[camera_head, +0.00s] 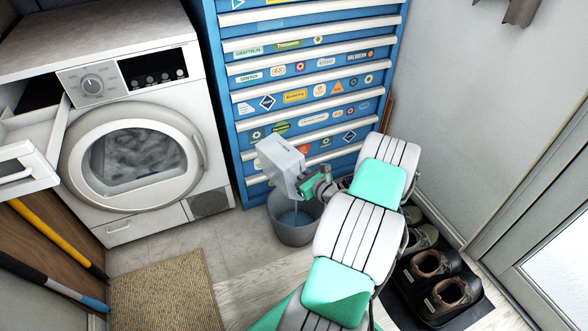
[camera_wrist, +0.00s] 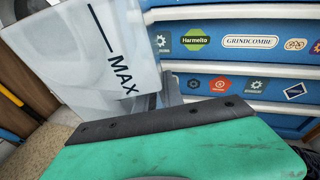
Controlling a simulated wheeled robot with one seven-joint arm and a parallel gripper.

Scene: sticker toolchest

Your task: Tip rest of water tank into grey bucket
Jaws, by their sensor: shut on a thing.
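The water tank (camera_head: 281,164) is a translucent white container, held tilted by my gripper (camera_head: 312,184) above the grey bucket. A thin pale stream runs from its lower end down into the bucket. The grey bucket (camera_head: 294,232) stands upright on the floor in front of the blue tool chest, with bluish water visible inside. My gripper is shut on the tank. In the wrist view the tank (camera_wrist: 85,60) fills the upper left, with a MAX mark on its wall. The bucket is not visible in the wrist view, and the fingertips are largely hidden.
A tumble dryer (camera_head: 140,130) stands at left with its top-left drawer (camera_head: 30,150) pulled out. The blue tool chest (camera_head: 230,110) rises close behind the bucket. A shoe tray (camera_head: 400,300) with shoes lies at right. A woven mat (camera_head: 165,298) lies at front left.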

